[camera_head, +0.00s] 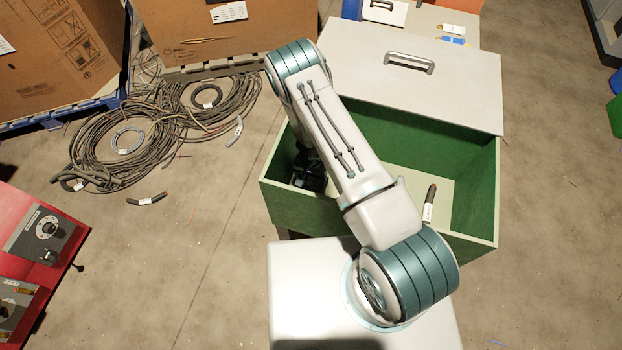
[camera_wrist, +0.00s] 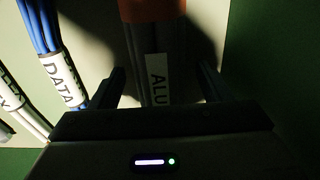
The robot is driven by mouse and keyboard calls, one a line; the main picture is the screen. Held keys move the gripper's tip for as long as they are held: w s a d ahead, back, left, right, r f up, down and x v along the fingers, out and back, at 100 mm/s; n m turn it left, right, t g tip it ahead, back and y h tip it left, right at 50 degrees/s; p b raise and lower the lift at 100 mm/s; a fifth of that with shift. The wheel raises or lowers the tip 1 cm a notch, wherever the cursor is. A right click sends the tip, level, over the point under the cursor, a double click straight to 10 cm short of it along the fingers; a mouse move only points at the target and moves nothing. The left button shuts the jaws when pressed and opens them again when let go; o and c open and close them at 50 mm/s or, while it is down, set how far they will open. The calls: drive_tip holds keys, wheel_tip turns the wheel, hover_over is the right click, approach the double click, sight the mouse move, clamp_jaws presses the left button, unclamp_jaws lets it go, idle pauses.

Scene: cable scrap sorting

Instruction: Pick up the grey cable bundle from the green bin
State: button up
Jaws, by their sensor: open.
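The green bin (camera_head: 474,195) stands in front of me, its top partly open, and my arm reaches down into its left side. My gripper (camera_wrist: 162,74) is open, with one finger on each side of a grey cable bundle (camera_wrist: 155,98) that has a white "ALU" label and an orange-brown part at the top. I cannot tell whether the fingers touch it. In the head view the dark gripper end (camera_head: 308,176) is low inside the bin, and the bundle under it is hidden. A dark cable piece (camera_head: 430,203) with a white label is at the bin's front right.
In the wrist view, a blue "DATA" bundle (camera_wrist: 58,68) and a pale bundle (camera_wrist: 22,112) lie left of my gripper. The bin's green wall (camera_wrist: 285,70) is at the right. A pale lid (camera_head: 450,88) covers the bin's back. Tangled cables (camera_head: 120,150) lie on the floor at left.

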drive_tip(key=shift+f, duration=0.1)
drive_tip(key=shift+c, duration=0.3)
drive_tip(key=c, duration=1.4)
drive_tip(key=shift+r, duration=0.2)
